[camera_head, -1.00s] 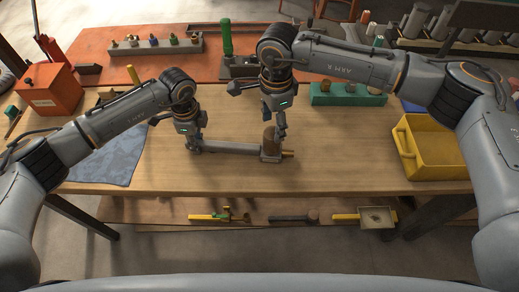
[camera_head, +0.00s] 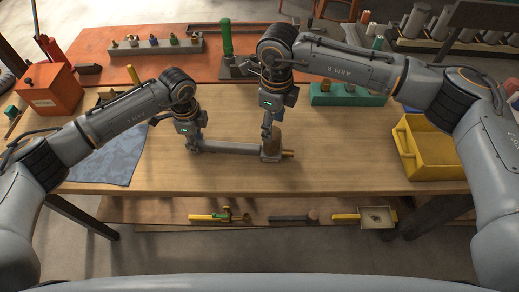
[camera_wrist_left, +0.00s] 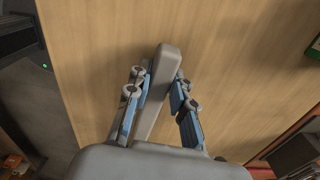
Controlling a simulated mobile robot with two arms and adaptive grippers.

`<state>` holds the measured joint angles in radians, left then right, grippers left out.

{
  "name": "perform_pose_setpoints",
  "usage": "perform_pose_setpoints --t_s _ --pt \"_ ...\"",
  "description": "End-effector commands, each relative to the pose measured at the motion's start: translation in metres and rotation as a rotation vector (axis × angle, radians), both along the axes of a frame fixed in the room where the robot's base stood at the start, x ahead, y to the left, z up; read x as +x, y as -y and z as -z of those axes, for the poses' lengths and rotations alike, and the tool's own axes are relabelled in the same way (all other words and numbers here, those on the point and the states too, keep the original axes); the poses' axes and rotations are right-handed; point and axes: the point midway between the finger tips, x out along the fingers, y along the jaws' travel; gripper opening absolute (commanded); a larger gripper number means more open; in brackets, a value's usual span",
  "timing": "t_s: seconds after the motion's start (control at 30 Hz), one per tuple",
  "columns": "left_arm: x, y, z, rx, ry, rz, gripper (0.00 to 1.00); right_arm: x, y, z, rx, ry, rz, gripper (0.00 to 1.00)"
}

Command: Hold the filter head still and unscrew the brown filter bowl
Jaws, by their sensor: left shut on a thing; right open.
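The brown filter bowl (camera_head: 277,140) stands upright on the grey filter head (camera_head: 269,157), whose brass port points right. A grey bar (camera_head: 235,148) runs left from the head along the table. My left gripper (camera_head: 194,147) is shut on the bar's left end. In the left wrist view the bar (camera_wrist_left: 160,85) lies between the blue-padded fingers of this gripper (camera_wrist_left: 158,98). My right gripper (camera_head: 267,128) is open and points down at the bowl's upper left side. Its fingers partly hide the bowl; I cannot tell whether they touch it.
A yellow bin (camera_head: 430,148) stands at the right and a blue cloth (camera_head: 108,155) lies at the left. A green block with fittings (camera_head: 345,97) and a grey fittings rack (camera_head: 155,45) stand further back. The table front is clear. Tools lie on a lower shelf (camera_head: 290,208).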

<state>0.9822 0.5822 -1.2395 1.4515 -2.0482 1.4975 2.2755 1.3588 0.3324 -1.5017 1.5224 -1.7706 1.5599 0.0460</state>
Motion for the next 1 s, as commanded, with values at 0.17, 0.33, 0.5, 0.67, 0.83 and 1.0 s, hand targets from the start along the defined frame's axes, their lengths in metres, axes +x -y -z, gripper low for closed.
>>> perform_pose_setpoints --t_s 0.17,0.33,0.5,0.67,0.83,1.0 --pt "-0.0003 -0.0001 0.0003 0.000 -0.001 0.000 0.00 -0.0004 -0.0003 0.0002 0.000 -0.001 0.164 0.58" --pt "-0.0003 -0.0001 0.0003 0.000 -0.001 0.000 0.00 -0.0005 -0.0001 0.0002 0.000 0.000 0.348 0.58" --pt "-0.0003 -0.0001 0.0004 0.000 -0.001 0.000 0.00 -0.0006 -0.0001 0.0003 0.000 0.000 0.429 0.58" --pt "-0.0003 -0.0001 0.0003 0.000 -0.001 0.000 0.00 -0.0009 -0.0003 0.0003 0.000 0.000 0.616 0.58" --pt "-0.0003 -0.0001 0.0003 0.000 -0.001 0.000 0.00 -0.0009 -0.0005 -0.0001 0.001 -0.001 0.771 0.58" --pt "-0.0003 0.0000 0.0003 0.000 -0.001 0.000 0.00 -0.0008 -0.0004 -0.0001 0.000 0.000 0.795 0.58"
